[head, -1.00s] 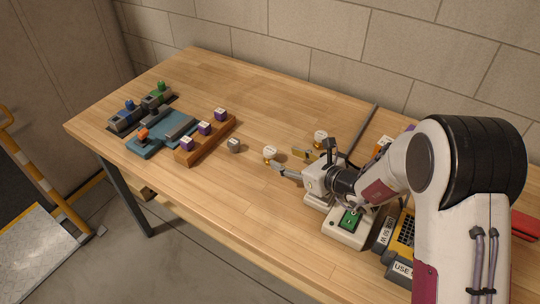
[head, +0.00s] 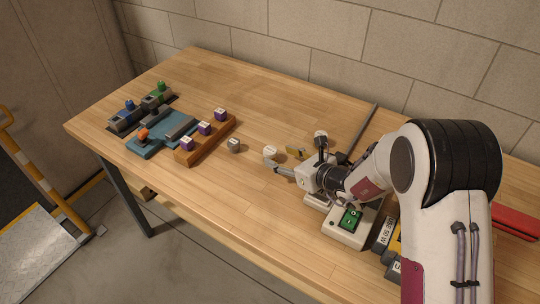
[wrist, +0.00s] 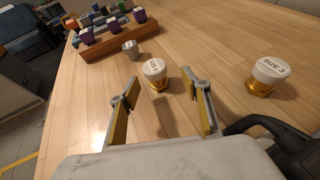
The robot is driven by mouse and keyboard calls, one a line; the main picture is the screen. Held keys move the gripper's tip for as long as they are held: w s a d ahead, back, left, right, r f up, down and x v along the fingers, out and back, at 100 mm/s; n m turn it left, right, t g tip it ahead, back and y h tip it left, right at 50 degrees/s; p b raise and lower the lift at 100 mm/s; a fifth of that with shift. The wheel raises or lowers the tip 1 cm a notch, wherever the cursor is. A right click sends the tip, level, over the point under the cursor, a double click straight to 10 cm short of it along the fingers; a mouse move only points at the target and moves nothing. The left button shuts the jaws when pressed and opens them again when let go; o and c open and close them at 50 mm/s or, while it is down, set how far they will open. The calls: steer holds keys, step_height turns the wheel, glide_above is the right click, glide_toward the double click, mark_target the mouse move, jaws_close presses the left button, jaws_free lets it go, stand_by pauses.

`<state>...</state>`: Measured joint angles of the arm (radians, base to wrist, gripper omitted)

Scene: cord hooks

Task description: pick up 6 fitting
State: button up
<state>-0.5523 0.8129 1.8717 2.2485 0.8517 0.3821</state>
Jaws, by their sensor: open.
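A fitting with a white cap and a brass-coloured base (wrist: 155,75) stands upright on the wooden table, just ahead of my fingertips. Its cap label is too small to read surely. It also shows in the head view (head: 270,152). My gripper (wrist: 160,93) is open and empty, with one yellow-padded finger on each side of the line to this fitting. In the head view my gripper (head: 287,162) is low over the table beside the fitting. A second white-capped brass fitting, marked SIZE 3 (wrist: 267,75), stands to the right, outside the fingers.
A small grey fitting (head: 233,145) stands to the left, near a wooden rack (head: 190,158) holding purple pieces with white tops. Blue and grey fixtures (head: 150,145) lie beyond. A box with a green switch panel (head: 348,222) stands below my arm.

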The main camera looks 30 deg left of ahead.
mark_target(274, 156)
steer(key=shift+w+a+f, duration=0.1)
steer(key=shift+a+f, duration=0.2)
steer(key=shift+a, duration=0.55)
steer(key=shift+a+f, duration=0.3)
steer(key=shift+a, duration=0.5)
steer(key=shift+x, duration=0.9)
steer(key=shift+w, duration=0.1)
steer(key=c, duration=1.3)
